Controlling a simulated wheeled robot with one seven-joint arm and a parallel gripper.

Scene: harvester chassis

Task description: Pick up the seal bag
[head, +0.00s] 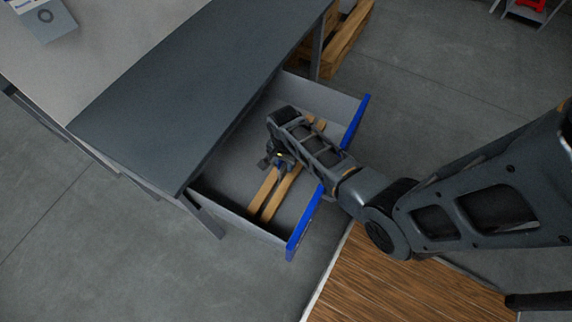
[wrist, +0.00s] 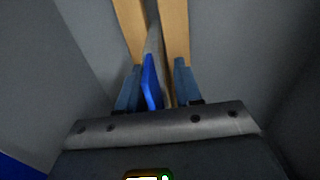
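A thin upright item with a bright blue face (wrist: 151,82) and a grey-beige edge stands between the two wooden strips in the open drawer; it may be the seal bag, but I cannot tell for sure. My gripper (wrist: 157,86) points down into the drawer, with its two blue-grey fingers apart on either side of this item. A gap shows between the item and the right finger; the left finger is close to the blue face. In the head view my gripper (head: 277,160) is low over the strips, and my arm hides much of the drawer.
The drawer (head: 230,208) has grey walls and a blue front edge (head: 305,222). Wooden strips (head: 264,190) run along it, also seen in the wrist view (wrist: 174,30). The dark worktop (head: 190,90) overhangs its back. A pallet (head: 348,40) lies behind.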

